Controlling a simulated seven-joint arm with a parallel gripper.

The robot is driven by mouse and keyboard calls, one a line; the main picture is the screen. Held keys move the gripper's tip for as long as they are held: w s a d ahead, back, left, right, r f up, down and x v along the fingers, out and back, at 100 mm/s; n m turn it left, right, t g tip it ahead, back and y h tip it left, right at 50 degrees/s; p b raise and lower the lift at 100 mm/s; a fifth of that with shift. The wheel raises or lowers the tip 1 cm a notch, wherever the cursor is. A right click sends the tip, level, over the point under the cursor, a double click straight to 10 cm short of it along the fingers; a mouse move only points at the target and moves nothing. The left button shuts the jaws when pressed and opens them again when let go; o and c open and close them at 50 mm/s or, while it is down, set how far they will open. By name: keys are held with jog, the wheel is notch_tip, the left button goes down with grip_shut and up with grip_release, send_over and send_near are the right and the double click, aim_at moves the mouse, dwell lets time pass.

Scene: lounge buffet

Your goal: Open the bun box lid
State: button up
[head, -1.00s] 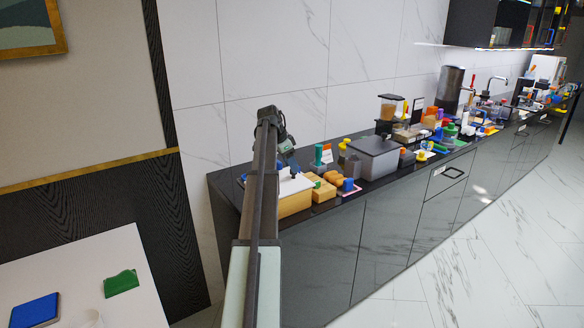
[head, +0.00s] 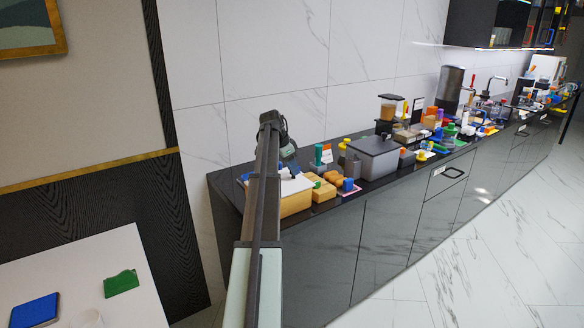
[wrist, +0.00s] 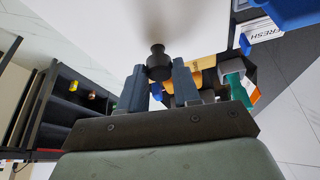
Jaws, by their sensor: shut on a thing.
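The bun box (head: 298,204) is a tan box at the left end of the dark counter, partly hidden behind my arm. Its pale lid (head: 297,186) shows on top in the head view. In the wrist view the lid (wrist: 105,25) is a broad white surface with a black round knob (wrist: 158,65). My gripper (wrist: 160,74) is shut on the knob, one blue-grey finger on each side. In the head view my gripper (head: 290,168) is small and partly hidden at the lid. I cannot tell whether the lid is clear of the box.
Tan blocks (head: 320,191) and a blue piece (head: 347,185) sit just right of the box. A grey lidded bin (head: 374,158) stands beyond them, with many small items further along the counter. The wall is close behind. A white table (head: 110,262) is at lower left.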

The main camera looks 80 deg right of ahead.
grip_shut()
jog(key=shift+r, duration=0.1)
jog(key=shift+w+a+r+g+h, duration=0.15)
jog(key=shift+a+r+g+h, duration=0.1)
jog(key=shift+r, duration=0.15)
jog(key=shift+w+a+r+g+h, duration=0.1)
jog(key=shift+w+r+g+h, duration=0.05)
jog(key=shift+r+g+h, duration=0.15)
jog(key=w+a+r+g+h, duration=0.6)
jog(key=r, duration=0.2)
jog(key=w+a+m+g+h, duration=0.1)
jog(key=w+a+g+h, duration=0.3)
jog(key=w+a, duration=0.5)
jog(key=shift+r+g, duration=0.45)
